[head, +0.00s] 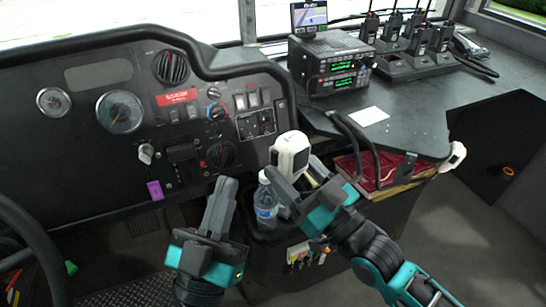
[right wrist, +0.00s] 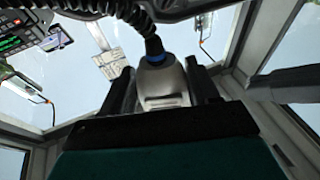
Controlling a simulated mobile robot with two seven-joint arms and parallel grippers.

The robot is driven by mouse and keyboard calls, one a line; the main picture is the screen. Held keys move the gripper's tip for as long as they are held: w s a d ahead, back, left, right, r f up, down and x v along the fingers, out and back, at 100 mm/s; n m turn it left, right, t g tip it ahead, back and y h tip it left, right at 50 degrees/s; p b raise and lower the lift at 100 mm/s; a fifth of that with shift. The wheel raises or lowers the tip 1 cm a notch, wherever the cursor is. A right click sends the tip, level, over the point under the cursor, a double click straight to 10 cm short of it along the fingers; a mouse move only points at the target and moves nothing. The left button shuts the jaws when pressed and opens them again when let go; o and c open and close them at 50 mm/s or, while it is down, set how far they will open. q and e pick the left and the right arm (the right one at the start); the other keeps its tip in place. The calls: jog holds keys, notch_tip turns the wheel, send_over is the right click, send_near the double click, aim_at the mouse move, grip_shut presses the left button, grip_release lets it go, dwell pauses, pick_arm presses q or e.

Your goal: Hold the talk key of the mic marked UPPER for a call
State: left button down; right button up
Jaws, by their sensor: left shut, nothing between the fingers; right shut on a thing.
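My right gripper (head: 300,180) is shut on a white hand mic (head: 290,152), raised in front of the dash, left of the desk edge. In the right wrist view the mic body (right wrist: 162,85) sits between both fingers, with a blue collar and a dark coiled cord (right wrist: 138,18) at its end. A second white mic (head: 453,157) hangs at the desk's right front edge. I cannot read a marking on either mic, and the talk key of the held one is not clearly visible. My left gripper (head: 225,190) is shut and empty, left of the held mic and apart from it.
A stacked radio unit (head: 332,66) with green displays stands on the desk (head: 440,95). Handheld radios (head: 415,45) sit in chargers behind. A water bottle (head: 266,205) stands between my grippers. A red binder (head: 375,168) lies below the desk edge. The steering wheel (head: 35,245) is far left.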

dwell(0.8)
